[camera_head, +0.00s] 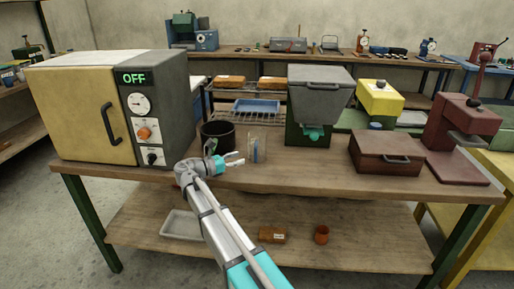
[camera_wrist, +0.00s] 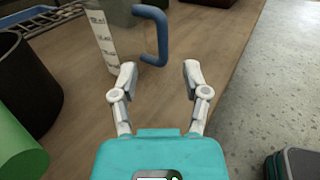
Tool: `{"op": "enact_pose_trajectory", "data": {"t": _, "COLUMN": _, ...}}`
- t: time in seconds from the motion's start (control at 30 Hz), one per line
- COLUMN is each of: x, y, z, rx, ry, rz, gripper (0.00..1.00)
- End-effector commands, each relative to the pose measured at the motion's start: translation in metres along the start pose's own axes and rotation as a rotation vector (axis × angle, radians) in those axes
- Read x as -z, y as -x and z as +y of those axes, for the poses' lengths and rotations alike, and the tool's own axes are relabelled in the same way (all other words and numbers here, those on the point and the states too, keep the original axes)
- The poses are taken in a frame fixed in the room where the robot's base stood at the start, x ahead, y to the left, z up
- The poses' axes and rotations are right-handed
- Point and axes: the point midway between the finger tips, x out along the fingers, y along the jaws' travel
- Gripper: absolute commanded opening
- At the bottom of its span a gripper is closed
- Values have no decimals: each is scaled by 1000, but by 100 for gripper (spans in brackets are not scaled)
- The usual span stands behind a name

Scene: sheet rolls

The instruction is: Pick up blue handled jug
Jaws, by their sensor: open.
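The jug (camera_head: 253,149) is a clear measuring jug with a blue handle, upright on the wooden bench near its middle. In the wrist view the jug's clear, marked wall (camera_wrist: 103,38) is at the top, with the blue handle (camera_wrist: 158,38) on its right side. My gripper (camera_head: 238,159) is just left of the jug in the head view. In the wrist view my gripper (camera_wrist: 159,72) is open and empty, its two fingers apart, with the handle just beyond and between the fingertips. I cannot tell whether a finger touches the handle.
A black pot (camera_head: 217,134) stands close left of the jug. A cream oven (camera_head: 85,112) is farther left. A grey-green hopper machine (camera_head: 318,95) and a wire rack (camera_head: 262,118) stand behind. A dark red box (camera_head: 385,153) is right. The bench front is clear.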

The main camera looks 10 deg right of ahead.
Motion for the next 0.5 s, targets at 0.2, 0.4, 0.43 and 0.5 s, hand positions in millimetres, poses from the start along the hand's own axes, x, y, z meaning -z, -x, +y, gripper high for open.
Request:
{"op": "enact_pose_trajectory", "data": {"t": 0.2, "x": 0, "y": -22, "z": 0, "rx": 1, "ry": 0, "rz": 0, "gripper": 60}}
{"op": "enact_pose_trajectory", "data": {"t": 0.4, "x": 0, "y": -25, "z": 0, "rx": 1, "ry": 0, "rz": 0, "gripper": 60}}
{"op": "enact_pose_trajectory", "data": {"t": 0.43, "x": 0, "y": -25, "z": 0, "rx": 1, "ry": 0, "rz": 0, "gripper": 60}}
{"op": "enact_pose_trajectory", "data": {"t": 0.5, "x": 0, "y": -25, "z": 0, "rx": 1, "ry": 0, "rz": 0, "gripper": 60}}
